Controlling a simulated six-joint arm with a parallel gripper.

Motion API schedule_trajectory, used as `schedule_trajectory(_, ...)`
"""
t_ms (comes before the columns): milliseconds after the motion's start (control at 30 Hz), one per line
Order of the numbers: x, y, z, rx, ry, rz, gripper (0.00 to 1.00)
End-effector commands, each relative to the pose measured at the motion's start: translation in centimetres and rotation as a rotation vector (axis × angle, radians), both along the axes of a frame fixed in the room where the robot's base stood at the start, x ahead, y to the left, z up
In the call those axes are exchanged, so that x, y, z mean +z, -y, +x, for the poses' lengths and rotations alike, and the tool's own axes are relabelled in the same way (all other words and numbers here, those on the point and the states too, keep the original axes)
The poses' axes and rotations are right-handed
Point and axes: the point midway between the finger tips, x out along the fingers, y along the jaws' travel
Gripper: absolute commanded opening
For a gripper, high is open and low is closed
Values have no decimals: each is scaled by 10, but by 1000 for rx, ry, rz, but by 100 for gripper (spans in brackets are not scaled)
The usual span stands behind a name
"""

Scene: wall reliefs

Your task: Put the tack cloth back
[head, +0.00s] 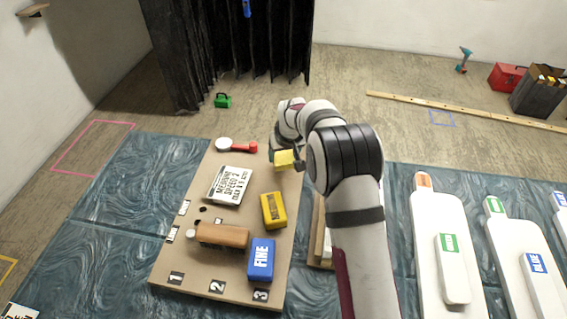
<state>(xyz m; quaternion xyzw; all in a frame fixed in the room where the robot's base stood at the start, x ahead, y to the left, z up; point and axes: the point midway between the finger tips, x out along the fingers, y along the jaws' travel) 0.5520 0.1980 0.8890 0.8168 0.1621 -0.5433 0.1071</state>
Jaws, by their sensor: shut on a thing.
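My gripper (285,157) is over the far right part of a tan board (165,270). It is shut on a small yellow piece, which looks like the tack cloth (284,161). I cannot tell whether the piece touches the board. A yellow block with a dark top (273,210) lies on the board nearer to me, apart from the gripper. The board has labels 1, 2 and 3 along its near edge and more labels along its left side.
On the board are a blue block marked FINE (261,260), a brown-topped block (222,235), a white lettered card (231,185) and a red-handled tool (240,147). White paddle shapes (437,215) lie at right. A dark hole (203,209) is left of centre.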

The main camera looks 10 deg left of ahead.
Motion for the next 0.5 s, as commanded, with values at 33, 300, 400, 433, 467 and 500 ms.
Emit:
schedule_trajectory(33, -5, -1, 0, -1, -2, 0, 27)
schedule_trajectory(300, -41, -1, 0, 0, 0, 1, 27)
schedule_trajectory(400, -40, -1, 0, 0, 0, 1, 27)
schedule_trajectory(433, -40, -1, 0, 0, 0, 1, 27)
schedule_trajectory(467, -41, -1, 0, 0, -1, 0, 27)
schedule_trajectory(500, -42, -1, 0, -1, -1, 1, 27)
